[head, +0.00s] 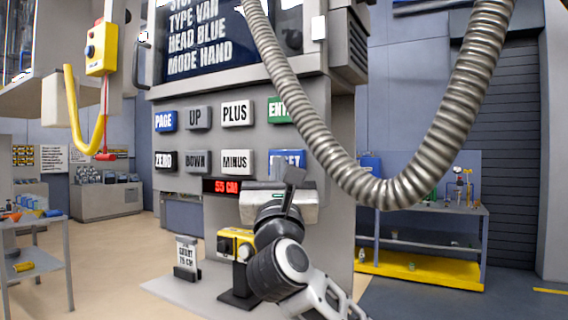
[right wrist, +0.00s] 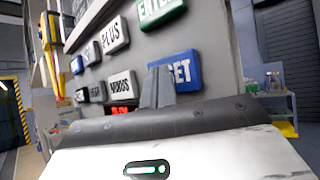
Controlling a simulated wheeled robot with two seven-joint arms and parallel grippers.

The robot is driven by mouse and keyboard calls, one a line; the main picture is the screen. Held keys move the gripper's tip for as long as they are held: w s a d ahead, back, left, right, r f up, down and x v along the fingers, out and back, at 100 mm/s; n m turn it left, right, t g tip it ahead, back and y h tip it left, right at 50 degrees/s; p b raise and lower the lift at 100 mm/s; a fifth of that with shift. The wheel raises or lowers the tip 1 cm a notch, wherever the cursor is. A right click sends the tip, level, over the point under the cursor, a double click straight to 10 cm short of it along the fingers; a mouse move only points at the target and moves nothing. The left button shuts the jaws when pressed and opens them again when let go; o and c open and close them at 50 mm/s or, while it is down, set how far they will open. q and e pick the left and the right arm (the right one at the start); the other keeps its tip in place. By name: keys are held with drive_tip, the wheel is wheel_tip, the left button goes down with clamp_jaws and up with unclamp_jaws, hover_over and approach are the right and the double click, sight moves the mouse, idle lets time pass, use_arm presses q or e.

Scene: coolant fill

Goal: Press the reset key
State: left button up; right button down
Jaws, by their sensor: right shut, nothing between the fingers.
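The reset key (head: 287,157) is a blue key with white letters at the lower right of the key panel. Its lower part is hidden by my right gripper (head: 294,177) in the head view. In the right wrist view the reset key (right wrist: 184,70) shows "SET", its left part hidden behind the shut fingers (right wrist: 157,86). My right gripper is shut and empty, its tips in front of the key's lower left part. I cannot tell whether they touch it. My left gripper is not in view.
Beside it are the grey and white minus key (head: 236,161) and, above, the green enter key (head: 279,109). A red display (head: 222,187) reads 55 cm. A ribbed metal hose (head: 375,190) hangs close on the right. A yellow box (head: 236,243) stands below.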

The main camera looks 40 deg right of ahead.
drive_tip(key=shift+w+d, duration=0.1)
drive_tip(key=shift+d, duration=0.1)
idle(0.5)
drive_tip(key=shift+s+a+p, duration=0.35)
drive_tip(key=shift+a+p, duration=0.05)
drive_tip(key=shift+a, duration=0.45)
drive_tip(key=a, duration=0.1)
drive_tip(key=s+a+p, duration=0.1)
drive_tip(key=a, duration=0.1)
drive_tip(key=s+a, duration=0.1)
drive_tip(key=shift+a, duration=0.3)
idle(0.5)
drive_tip(key=shift+f, duration=0.1)
